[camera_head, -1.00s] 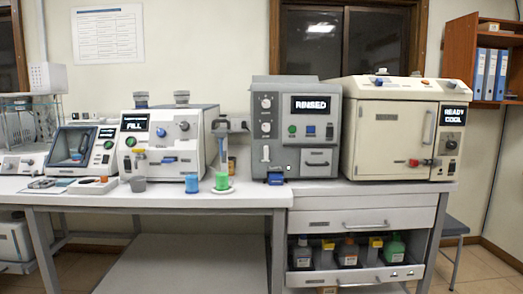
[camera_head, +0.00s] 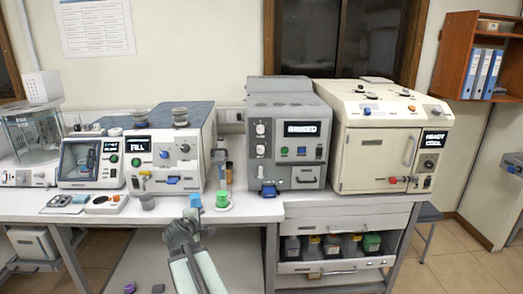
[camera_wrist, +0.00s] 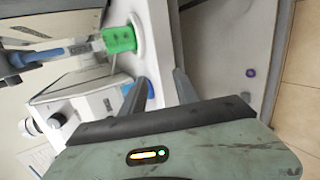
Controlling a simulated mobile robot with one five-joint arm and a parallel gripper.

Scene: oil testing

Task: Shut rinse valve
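The grey rinse machine (camera_head: 290,170) stands in the middle of the bench, its lit display (camera_head: 301,129) blurred in the head view. A blue part (camera_head: 269,190) sticks out low on its front left; I cannot tell whether this is the rinse valve or how it is set. My gripper (camera_head: 184,226) is in front of the bench edge, left of and apart from the machine. In the wrist view its two fingers (camera_wrist: 160,78) are spread with nothing held. A green cup (camera_wrist: 118,39) and a blue object (camera_wrist: 150,89) lie beyond the fingers.
The white FILL machine (camera_head: 165,165) stands left of the rinse machine. Blue (camera_head: 195,200) and green (camera_head: 222,200) cups stand near the bench edge. The cream oven (camera_head: 385,140) is to the right. Bottles (camera_head: 332,246) sit in the open shelf below.

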